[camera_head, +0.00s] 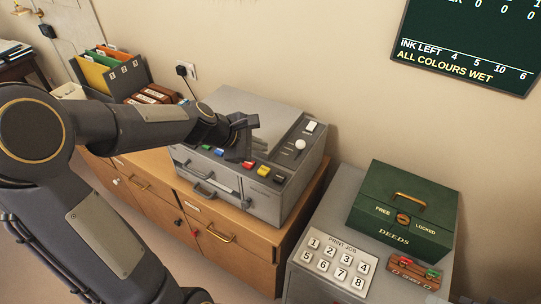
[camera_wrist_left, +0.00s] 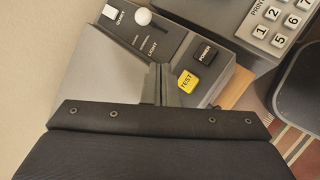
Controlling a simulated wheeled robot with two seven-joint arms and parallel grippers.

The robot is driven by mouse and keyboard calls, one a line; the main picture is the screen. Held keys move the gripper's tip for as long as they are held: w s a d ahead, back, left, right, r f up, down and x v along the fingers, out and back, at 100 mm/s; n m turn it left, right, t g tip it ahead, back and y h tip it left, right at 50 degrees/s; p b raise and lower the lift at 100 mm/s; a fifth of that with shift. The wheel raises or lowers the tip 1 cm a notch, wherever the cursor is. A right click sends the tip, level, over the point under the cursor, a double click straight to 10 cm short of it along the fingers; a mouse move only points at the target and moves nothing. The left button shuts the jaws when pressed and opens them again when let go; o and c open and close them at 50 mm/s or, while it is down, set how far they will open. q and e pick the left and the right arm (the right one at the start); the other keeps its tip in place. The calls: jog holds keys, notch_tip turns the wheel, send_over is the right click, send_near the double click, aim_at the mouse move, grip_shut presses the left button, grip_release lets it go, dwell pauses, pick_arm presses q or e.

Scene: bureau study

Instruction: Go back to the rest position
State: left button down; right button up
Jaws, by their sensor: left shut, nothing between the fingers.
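My left arm comes in from the left in the head view. Its gripper (camera_head: 240,150) is over the front part of the top of a grey machine (camera_head: 285,180), close to its row of coloured buttons. In the left wrist view the gripper's fingers (camera_wrist_left: 160,84) are together, with nothing between them. They point over the machine's panel, between a yellow TEST button (camera_wrist_left: 187,80) and a white ball knob (camera_wrist_left: 143,17). I cannot tell whether the fingertips touch the panel. My right gripper is not in view.
The machine stands on a wooden cabinet (camera_head: 150,185) with drawers. A folder rack (camera_head: 125,80) is at the back left. To the right, a grey unit (camera_head: 310,255) carries PRINT JOB keys (camera_head: 335,262) and a green DEEDS box (camera_head: 400,215). A dark board (camera_head: 470,50) hangs on the wall.

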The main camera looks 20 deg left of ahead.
pick_arm(q)
jog(key=s+d+r+m+g, duration=0.1)
jog(key=s+d+m, duration=0.1)
jog(key=s+m, duration=0.7)
jog(key=s+d+r+m+g+y, duration=0.1)
jog(key=s+d+m, duration=0.1)
jog(key=s+m, duration=0.8)
jog(key=s, duration=0.6)
jog(key=shift+s, duration=0.15)
